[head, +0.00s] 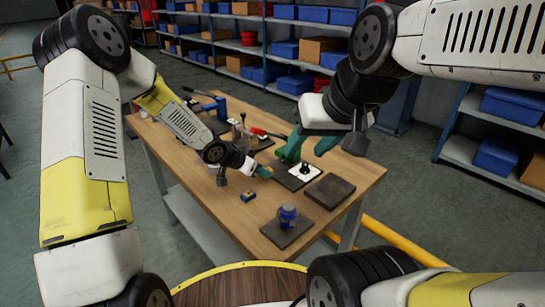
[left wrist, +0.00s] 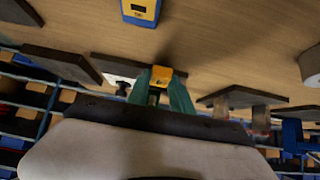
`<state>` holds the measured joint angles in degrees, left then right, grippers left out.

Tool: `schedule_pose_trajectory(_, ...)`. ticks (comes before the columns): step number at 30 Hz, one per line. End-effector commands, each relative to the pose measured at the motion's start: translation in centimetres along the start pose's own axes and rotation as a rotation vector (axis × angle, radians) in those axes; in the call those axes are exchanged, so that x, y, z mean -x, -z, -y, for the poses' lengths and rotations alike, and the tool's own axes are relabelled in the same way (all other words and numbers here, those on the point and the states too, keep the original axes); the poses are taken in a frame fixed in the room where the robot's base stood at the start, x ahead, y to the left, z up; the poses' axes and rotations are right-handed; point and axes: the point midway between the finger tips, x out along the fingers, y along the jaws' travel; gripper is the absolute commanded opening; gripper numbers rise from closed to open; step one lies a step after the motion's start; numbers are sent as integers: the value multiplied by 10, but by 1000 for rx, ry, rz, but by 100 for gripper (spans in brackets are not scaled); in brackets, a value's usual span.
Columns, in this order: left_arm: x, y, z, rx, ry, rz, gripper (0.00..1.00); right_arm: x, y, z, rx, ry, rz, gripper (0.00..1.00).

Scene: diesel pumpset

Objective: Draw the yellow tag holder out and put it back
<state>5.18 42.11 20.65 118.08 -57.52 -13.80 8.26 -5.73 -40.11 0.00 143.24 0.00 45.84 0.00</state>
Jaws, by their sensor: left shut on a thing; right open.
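My left gripper (head: 259,171) is over the wooden table, its green fingers shut on a small yellow block, the yellow tag holder (left wrist: 162,75). In the left wrist view the holder sits between the two fingertips. In the head view only a bit of yellow (head: 266,171) shows at the fingertips. Whether it touches a slot or the table cannot be told. My right gripper (head: 308,148) is open and empty, its green fingers spread above the white plate with a black knob (head: 305,169).
A small blue and yellow box (head: 248,196) lies nearer on the wooden table (head: 225,205). A blue part (head: 288,216) stands on a dark plate at the near corner. A bare dark slab (head: 330,191) lies to the right. A blue vise-like tool (head: 215,106) stands at the back left.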

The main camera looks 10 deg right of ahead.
Motion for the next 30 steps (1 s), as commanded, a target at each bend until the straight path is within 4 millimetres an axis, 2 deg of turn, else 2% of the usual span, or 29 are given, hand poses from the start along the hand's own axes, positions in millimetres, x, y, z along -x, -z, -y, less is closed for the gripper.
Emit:
schedule_pose_trajectory(6,3,0,0,1,0,-1,0,0,0,0,0,0,0,47)
schedule_pose_trajectory(30,37,35,0,0,0,-2,0,0,0,0,0,0,0,47)
